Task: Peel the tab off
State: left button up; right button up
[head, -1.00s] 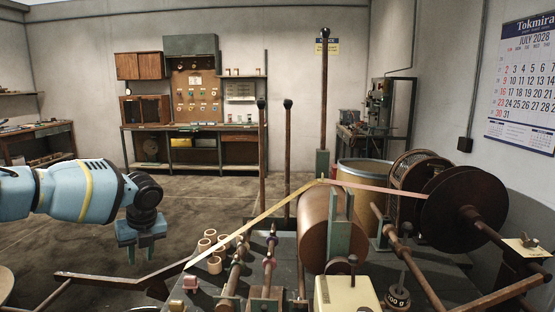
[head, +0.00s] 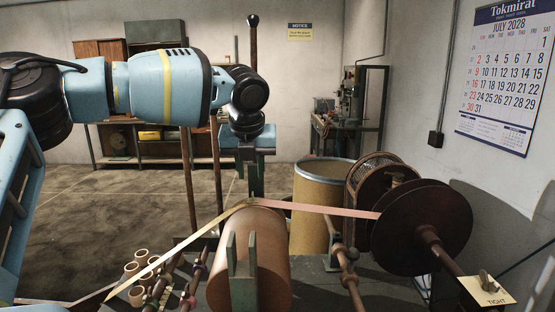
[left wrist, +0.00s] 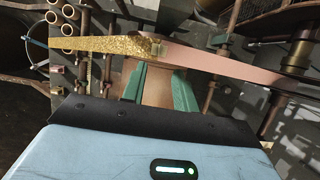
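A gold, glittery tape (head: 180,248) rises from the lower left to the top of a brown roller (head: 262,240) and meets a pink tape (head: 315,208) there. In the left wrist view the gold tape (left wrist: 95,46) ends over the pink strip (left wrist: 225,62), with a small raised gold tab (left wrist: 156,47) at the join. My left gripper (head: 249,168) hangs above and behind the roller, apart from the tape. In the wrist view its green fingers (left wrist: 158,84) stand apart, with the brown roller seen between them. My right gripper is not in view.
A dark reel (head: 420,228) holds the pink tape on the right. A green upright (head: 243,285) stands before the roller. Several small tan cores (head: 137,272) stand lower left, and a tan drum (head: 318,215) stands behind. A tall lever post (head: 252,45) rises behind my gripper.

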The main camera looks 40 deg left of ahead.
aim_at(253, 204)
pick_arm(q)
jog(key=shift+x, duration=3.6)
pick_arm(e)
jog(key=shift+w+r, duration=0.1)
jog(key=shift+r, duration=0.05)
pick_arm(q)
jog(key=shift+a, duration=0.1)
grip_shut()
jog(key=shift+r, duration=0.15)
